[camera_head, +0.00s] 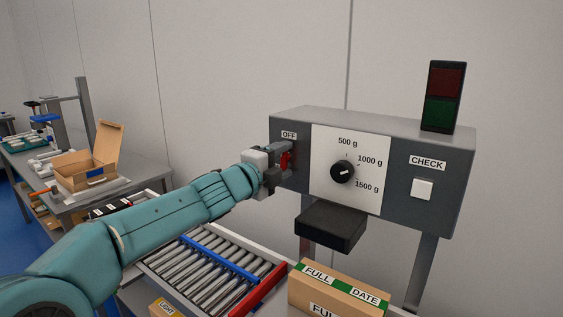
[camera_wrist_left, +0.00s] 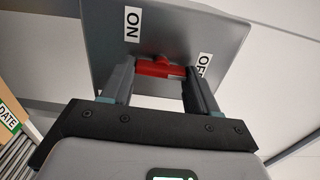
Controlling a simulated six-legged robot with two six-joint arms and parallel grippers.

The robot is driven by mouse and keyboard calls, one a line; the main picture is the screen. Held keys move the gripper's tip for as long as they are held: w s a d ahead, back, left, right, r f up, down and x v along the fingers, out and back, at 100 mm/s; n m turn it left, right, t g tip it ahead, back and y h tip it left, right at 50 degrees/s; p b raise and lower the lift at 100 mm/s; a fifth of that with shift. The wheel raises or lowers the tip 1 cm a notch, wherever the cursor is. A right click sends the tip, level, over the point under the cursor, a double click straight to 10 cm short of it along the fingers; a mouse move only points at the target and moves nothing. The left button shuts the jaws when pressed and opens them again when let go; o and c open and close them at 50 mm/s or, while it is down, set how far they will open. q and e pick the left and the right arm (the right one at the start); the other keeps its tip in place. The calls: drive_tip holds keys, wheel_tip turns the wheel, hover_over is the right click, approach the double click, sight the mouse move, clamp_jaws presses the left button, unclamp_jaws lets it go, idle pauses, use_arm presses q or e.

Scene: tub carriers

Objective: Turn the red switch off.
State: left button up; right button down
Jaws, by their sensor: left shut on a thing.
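The red switch (camera_head: 285,160) is on the left part of the grey control panel (camera_head: 290,121), below the OFF label (camera_head: 289,135). My left gripper (camera_head: 281,162) reaches it from the left and is shut on it. In the left wrist view the red switch (camera_wrist_left: 154,67) lies between the two fingers of the gripper (camera_wrist_left: 158,82). There the ON label (camera_wrist_left: 132,25) is at its upper left and the OFF label (camera_wrist_left: 203,65) at its right. The fingers partly hide the switch, and I cannot tell which way its lever points. My right gripper is not in view.
The panel also has a black dial (camera_head: 342,172), a white CHECK button (camera_head: 422,189) and a red-green lamp (camera_head: 443,97) on top. A black platform (camera_head: 331,227) juts out below. A roller conveyor (camera_head: 205,272) and a cardboard box (camera_head: 340,287) are underneath. An open carton (camera_head: 85,172) is on the left bench.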

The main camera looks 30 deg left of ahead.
use_arm(q)
drive_tip(key=o, duration=1.1)
drive_tip(key=shift+c, duration=0.2)
drive_tip(key=shift+s, duration=0.1)
drive_tip(key=s+a, duration=0.2)
drive_tip(key=s, duration=1.4)
drive_tip(key=shift+a+b, duration=0.15)
drive_tip(key=shift+b, duration=0.15)
